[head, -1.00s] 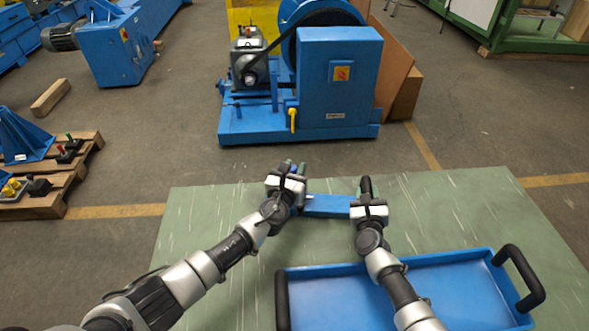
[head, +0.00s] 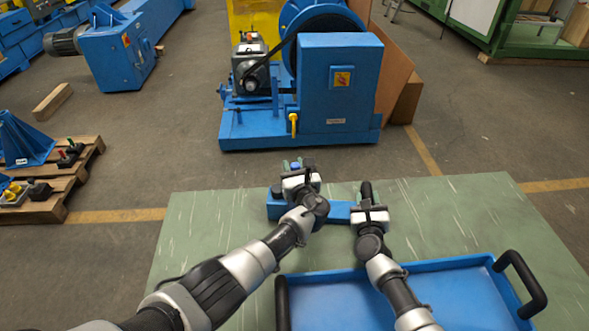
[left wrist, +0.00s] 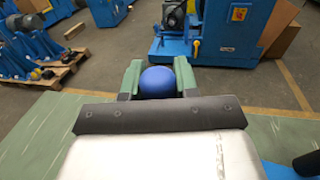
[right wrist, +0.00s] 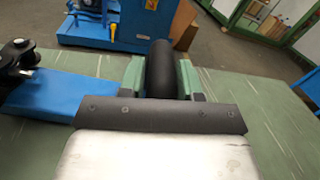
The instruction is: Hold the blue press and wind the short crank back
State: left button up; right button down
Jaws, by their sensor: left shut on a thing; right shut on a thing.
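The blue press (head: 340,210) lies on the green mat in the head view, a flat blue bar running between my two grippers. My right gripper (head: 367,196) is shut on the black upright handle at its right end; the handle (right wrist: 160,68) stands between the green finger pads in the right wrist view. My left gripper (head: 297,170) is shut on a round blue knob (left wrist: 157,82), seen between the pads in the left wrist view. The knob appears to belong to the short crank; its arm is hidden behind my gripper. The press's left end (head: 275,208) shows left of my left gripper.
A blue tray (head: 400,270) with black handles is at the front right of the green mat (head: 190,250). A large blue machine (head: 340,90) stands beyond the mat. Pallets (head: 60,190) with parts are at the left. The mat's left part is clear.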

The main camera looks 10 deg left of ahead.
pick_arm(q)
jog(key=shift+w+a+n+g+y, duration=0.15)
jog(key=shift+n+g+y, duration=0.2)
jog(key=shift+y, duration=0.25)
jog(key=o, duration=0.9)
jog(key=v, duration=1.2)
